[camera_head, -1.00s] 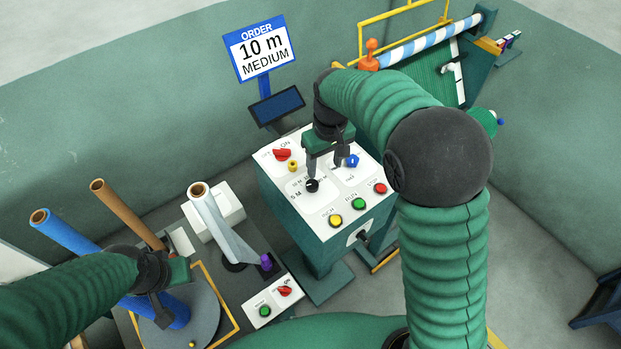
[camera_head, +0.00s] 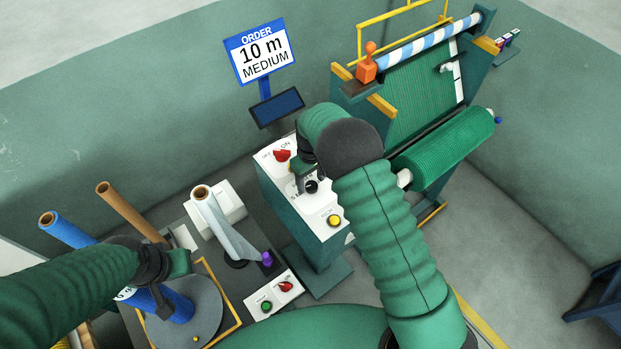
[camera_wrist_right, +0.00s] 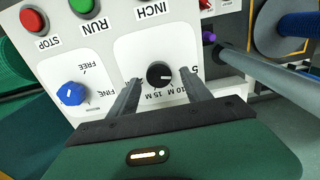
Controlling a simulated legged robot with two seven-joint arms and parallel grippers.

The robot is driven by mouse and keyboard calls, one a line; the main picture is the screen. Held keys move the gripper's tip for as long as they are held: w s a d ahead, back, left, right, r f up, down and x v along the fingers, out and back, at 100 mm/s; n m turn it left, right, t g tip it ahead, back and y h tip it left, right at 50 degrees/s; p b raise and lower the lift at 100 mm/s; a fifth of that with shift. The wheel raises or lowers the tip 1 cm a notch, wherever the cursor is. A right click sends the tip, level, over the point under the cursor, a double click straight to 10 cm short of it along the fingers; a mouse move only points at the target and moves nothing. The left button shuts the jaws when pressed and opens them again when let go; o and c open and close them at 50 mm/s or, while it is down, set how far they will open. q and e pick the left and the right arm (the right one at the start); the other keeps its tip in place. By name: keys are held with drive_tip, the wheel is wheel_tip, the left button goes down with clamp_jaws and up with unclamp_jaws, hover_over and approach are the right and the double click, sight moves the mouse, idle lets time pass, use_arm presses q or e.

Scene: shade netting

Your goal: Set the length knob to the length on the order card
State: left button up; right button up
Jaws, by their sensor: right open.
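The order card (camera_head: 262,52) reads "ORDER 10 m MEDIUM". The length knob (camera_head: 311,186) is a small black dial on the white control panel (camera_head: 316,212). In the right wrist view the knob (camera_wrist_right: 160,74) has upside-down 5, 10 M and 15 M labels near it; its white mark appears to point right, toward the 5. My right gripper (camera_wrist_right: 160,86) is open, with one finger on each side of the knob; contact is not clear. In the head view it is partly hidden by my arm. My left gripper (camera_head: 160,280) is by a blue tube (camera_head: 66,238); its jaws are unclear.
A red switch (camera_head: 282,155) and a yellow button (camera_head: 334,220) share the panel. The right wrist view also shows a blue FINE/FREE knob (camera_wrist_right: 70,93), a green RUN button (camera_wrist_right: 82,5) and a red STOP button (camera_wrist_right: 33,20). A green netting roll (camera_head: 445,148) lies to the right.

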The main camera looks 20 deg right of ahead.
drive_tip(key=shift+f, duration=0.45)
drive_tip(key=shift+s+d+f, duration=0.2)
drive_tip(key=shift+f, duration=0.05)
drive_tip(key=shift+c, duration=0.4)
drive_tip(key=shift+w+a, duration=0.1)
drive_tip(key=shift+a, duration=0.05)
drive_tip(key=c, duration=0.7)
clamp_jaws()
